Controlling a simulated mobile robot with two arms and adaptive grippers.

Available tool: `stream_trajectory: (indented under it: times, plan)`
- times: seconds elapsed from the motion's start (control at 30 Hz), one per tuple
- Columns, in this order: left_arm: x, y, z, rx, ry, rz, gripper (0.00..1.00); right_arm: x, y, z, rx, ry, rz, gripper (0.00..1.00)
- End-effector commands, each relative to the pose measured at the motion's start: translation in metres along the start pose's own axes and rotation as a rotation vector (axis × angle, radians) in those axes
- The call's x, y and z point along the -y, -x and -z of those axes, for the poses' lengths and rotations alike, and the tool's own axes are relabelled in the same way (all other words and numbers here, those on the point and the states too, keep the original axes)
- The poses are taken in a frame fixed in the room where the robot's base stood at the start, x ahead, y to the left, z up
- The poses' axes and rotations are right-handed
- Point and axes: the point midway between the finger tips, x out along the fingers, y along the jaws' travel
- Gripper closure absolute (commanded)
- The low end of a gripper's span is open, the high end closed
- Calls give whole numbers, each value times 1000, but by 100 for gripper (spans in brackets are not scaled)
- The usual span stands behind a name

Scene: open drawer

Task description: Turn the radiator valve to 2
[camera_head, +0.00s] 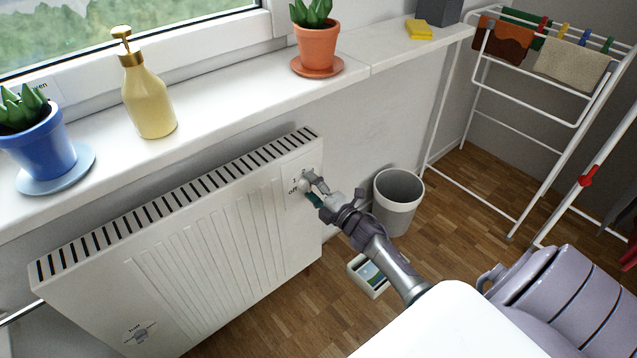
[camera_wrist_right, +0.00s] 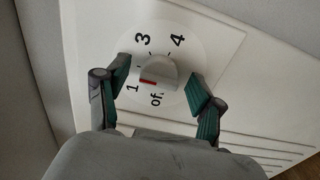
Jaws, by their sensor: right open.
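The white radiator (camera_head: 215,240) stands under the window sill. The 1, 3, 4 and "off" markings show; the 2 cannot be seen, perhaps behind a finger. My right gripper (camera_wrist_right: 158,88) is open, its fingers on either side of the knob, with no clear sign of contact. In the head view my right gripper (camera_head: 313,190) is at the radiator's upper right end and covers part of the dial. My left gripper is not in view.
On the sill (camera_head: 220,100) stand a blue pot (camera_head: 45,150), a yellow soap bottle (camera_head: 150,105) and a terracotta pot (camera_head: 317,50). A drying rack (camera_head: 520,135) stands at the right.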

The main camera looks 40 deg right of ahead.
Motion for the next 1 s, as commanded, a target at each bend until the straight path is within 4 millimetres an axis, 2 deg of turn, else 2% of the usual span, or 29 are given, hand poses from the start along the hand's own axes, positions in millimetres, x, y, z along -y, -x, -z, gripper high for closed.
stream_trajectory:
  times: [0.17, 0.4, 0.6, 0.77, 1.0]
  plan:
    - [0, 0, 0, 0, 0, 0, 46, 2, 24, 0, 1, 0, 4, 33]
    - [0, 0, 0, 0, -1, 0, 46, 2, 77, 0, 0, 0, 4, 33]
    - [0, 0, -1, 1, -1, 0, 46, 1, 108, -1, 2, -1, 3, 33]
    - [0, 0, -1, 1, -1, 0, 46, 1, 118, 0, 1, 0, 2, 33]
    - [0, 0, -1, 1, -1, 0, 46, 0, 119, 0, 1, 0, 1, 33]
